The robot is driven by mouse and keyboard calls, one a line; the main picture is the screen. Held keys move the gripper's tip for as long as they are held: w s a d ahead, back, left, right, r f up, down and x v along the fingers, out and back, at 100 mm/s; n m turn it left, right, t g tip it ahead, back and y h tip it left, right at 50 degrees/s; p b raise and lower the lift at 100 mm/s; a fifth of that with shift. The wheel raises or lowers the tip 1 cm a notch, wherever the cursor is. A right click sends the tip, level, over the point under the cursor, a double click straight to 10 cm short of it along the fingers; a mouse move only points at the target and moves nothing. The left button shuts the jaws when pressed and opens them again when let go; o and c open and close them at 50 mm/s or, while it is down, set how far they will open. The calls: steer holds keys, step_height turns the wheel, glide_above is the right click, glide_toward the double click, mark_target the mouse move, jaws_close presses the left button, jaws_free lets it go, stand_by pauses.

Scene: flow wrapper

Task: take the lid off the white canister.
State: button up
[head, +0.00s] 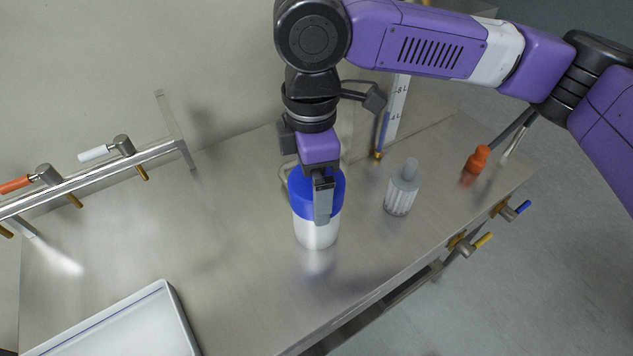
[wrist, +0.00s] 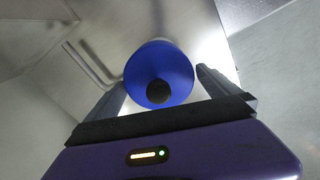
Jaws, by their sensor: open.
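The white canister (head: 316,233) stands upright on the steel bench and wears a blue lid (head: 299,196). In the wrist view the lid (wrist: 176,69) shows from above as a blue disc with a dark round knob (wrist: 158,92) at its middle. My gripper (head: 324,216) is above and in front of the canister in the head view and hides part of the lid. In the wrist view my gripper (wrist: 163,84) is open, with one finger on each side of the lid. I cannot tell whether the fingers touch it.
A white tray (head: 168,290) lies at front left. A valve rail (head: 95,177) runs at left. The bench (head: 240,265) is clear left of the canister.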

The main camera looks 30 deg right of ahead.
steer(key=c, duration=1.3)
steer(key=shift+c, duration=0.2)
